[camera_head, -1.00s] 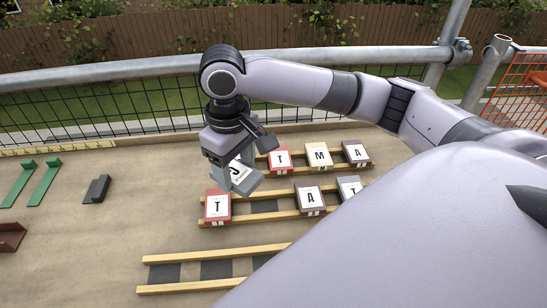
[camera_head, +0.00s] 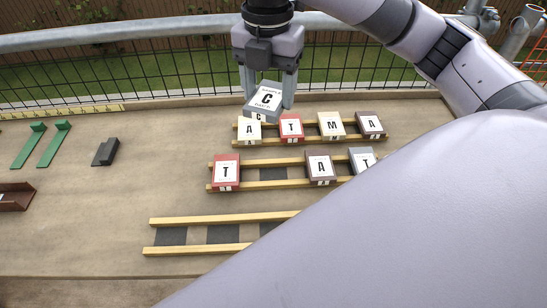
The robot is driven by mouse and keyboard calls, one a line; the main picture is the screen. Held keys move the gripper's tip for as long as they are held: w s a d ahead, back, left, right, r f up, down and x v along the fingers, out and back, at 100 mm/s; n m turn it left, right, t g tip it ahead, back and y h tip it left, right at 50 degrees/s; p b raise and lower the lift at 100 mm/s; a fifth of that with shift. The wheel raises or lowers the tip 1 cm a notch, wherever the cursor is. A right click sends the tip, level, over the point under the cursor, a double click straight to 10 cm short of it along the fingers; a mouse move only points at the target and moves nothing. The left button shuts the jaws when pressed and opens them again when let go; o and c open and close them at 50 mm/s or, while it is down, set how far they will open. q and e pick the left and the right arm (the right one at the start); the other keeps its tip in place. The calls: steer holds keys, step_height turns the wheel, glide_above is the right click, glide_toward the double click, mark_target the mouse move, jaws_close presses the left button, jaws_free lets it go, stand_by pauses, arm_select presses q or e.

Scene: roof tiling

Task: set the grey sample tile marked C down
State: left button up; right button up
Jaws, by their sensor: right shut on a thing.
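The grey sample tile marked C (camera_head: 266,101) is held between the two fingers of my right gripper (camera_head: 267,92), its lettered face turned toward the camera. It appears just behind and above the cream tile marked A (camera_head: 249,131) at the left end of the back rack, and overlaps its top edge in the picture. I cannot tell whether the tile touches anything beneath it. My left gripper is not in view.
The back rack also holds a red T tile (camera_head: 291,127), a cream M tile (camera_head: 331,124) and a brown A tile (camera_head: 370,124). The middle rack (camera_head: 285,184) has a gap between its red T and brown A tiles. The front rack (camera_head: 205,250) shows empty slots. Green brackets (camera_head: 54,145) and a dark block (camera_head: 105,152) lie left.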

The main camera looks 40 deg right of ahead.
steer(key=n, duration=0.1)
steer(key=r+n, duration=0.1)
steer(key=n, duration=0.2)
steer(key=shift+s+d+r+n, duration=0.15)
steer(key=shift+d+r+n, duration=0.1)
steer(key=shift+d+n, duration=0.1)
steer(key=shift+f, duration=0.15)
step_height(320, 180, down, 20)
steer(key=b, duration=0.3)
steer(key=shift+r, duration=0.2)
steer(key=shift+f, duration=0.1)
steer(key=shift+f, duration=0.25)
steer(key=o, duration=1.2)
steer(key=shift+f, duration=0.1)
steer(key=shift+c, duration=0.2)
